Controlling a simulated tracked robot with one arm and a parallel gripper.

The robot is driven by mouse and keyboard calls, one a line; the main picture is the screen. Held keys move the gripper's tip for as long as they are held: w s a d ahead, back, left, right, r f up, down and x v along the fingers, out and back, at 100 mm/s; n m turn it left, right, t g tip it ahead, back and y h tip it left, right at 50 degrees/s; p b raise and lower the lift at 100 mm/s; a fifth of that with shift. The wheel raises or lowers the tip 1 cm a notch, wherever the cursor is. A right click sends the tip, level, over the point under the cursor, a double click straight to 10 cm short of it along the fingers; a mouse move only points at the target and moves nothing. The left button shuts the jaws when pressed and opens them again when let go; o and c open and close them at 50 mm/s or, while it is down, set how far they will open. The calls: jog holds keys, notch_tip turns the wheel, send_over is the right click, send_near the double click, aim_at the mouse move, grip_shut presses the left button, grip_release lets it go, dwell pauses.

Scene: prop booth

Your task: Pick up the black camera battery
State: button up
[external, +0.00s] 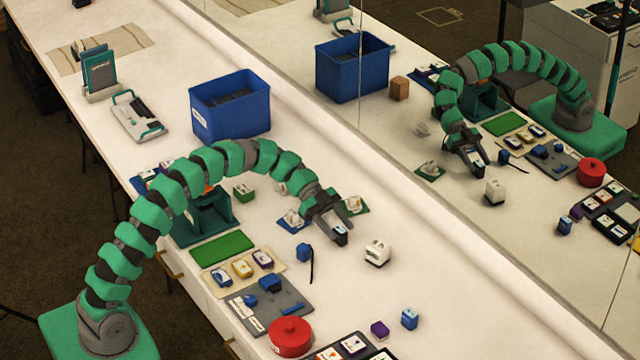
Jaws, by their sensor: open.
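My gripper (347,221) is open, low over the middle of the white table, with its fingers pointing down and to the right. A small dark block with a pale label (340,236) shows right at its lower fingertip. It looks like the black camera battery, but the picture is too small to be sure. I see no grip on it, and I cannot tell whether it touches a finger. My gripper hides part of the table around it.
A white block-like item (377,253) stands just right of the gripper. A blue block (304,252) with a black strap lies to the left. A red round tin (290,337) and a blue bin (230,105) stand farther off. A mirror wall along the right repeats the scene.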

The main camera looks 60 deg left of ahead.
grip_shut()
